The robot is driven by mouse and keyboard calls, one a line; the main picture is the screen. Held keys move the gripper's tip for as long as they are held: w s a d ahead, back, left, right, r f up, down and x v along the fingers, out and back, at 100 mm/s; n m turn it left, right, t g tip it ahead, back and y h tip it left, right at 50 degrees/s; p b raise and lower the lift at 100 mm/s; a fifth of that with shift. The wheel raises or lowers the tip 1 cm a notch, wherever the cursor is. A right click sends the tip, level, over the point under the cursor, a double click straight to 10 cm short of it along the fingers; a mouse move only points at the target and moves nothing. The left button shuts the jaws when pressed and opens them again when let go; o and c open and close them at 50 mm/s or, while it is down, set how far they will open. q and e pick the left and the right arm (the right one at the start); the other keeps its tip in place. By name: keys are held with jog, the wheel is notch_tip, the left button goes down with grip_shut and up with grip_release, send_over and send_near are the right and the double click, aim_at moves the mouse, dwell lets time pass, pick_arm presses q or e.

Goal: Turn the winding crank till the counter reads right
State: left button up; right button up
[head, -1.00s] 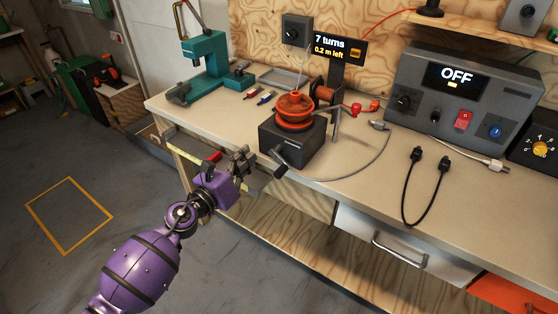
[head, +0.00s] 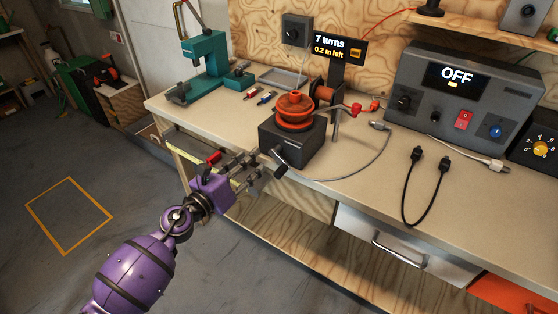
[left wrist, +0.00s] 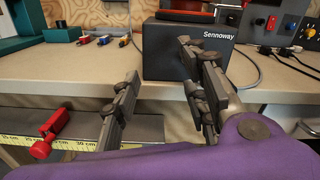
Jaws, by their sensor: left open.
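The black winder box (head: 292,141) stands at the bench's front edge with an orange spool (head: 295,108) on top. It also shows in the left wrist view (left wrist: 180,47). The counter (head: 338,46) reads "7 turns" and "0.2 m left".
A grey power unit (head: 464,90) reading "OFF" stands right on the bench (head: 345,172), with cables (head: 425,190) before it. A teal press (head: 204,67) stands at the back left. A drawer (head: 400,245) sits below. The floor left of the bench is mostly clear.

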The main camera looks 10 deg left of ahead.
pick_arm(q)
jog(key=shift+b+v, duration=0.3)
jog(key=shift+v, duration=2.15)
pick_arm(e)
jog(key=shift+s+f, duration=0.4)
jog(key=shift+f, duration=0.1)
pick_arm(q)
jog(key=o, duration=0.6)
pick_arm(e)
jog(key=shift+w, duration=0.1)
